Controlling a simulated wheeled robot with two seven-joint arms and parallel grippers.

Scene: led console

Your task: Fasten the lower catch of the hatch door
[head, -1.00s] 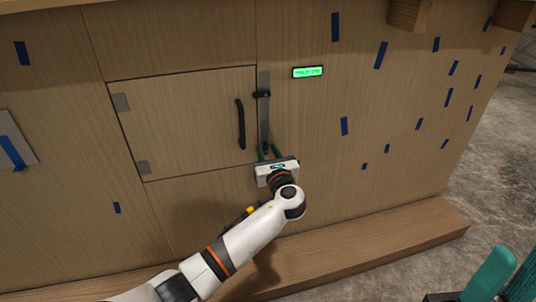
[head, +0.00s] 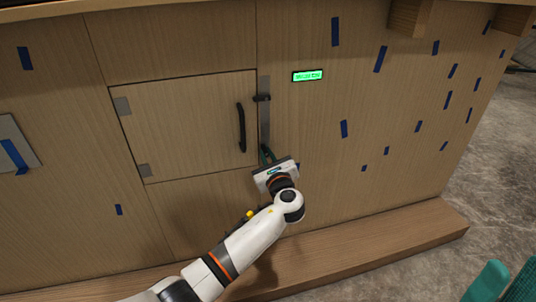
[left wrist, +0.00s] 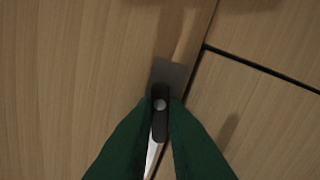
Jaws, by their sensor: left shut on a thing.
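The hatch door (head: 190,125) sits flush in the wooden panel, with a black handle (head: 241,127) near its right edge. A grey strip (head: 264,125) runs upright beside that edge. The upper catch (head: 262,98) is dark and lies crosswise at the door edge. The lower catch (left wrist: 160,98), dark with a silver pivot, lies along the strip, beside the door gap, not across it. My left gripper (head: 267,153) is shut on it; the green fingers (left wrist: 160,115) press both sides. In the head view the gripper mostly hides this catch. My right gripper (head: 505,283) is cut off at the lower right corner.
A lit green display (head: 307,76) sits right of the strip. Blue tape pieces (head: 343,129) dot the panel. A wooden ledge (head: 370,245) juts out along the bottom. Concrete floor (head: 490,190) is clear at right.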

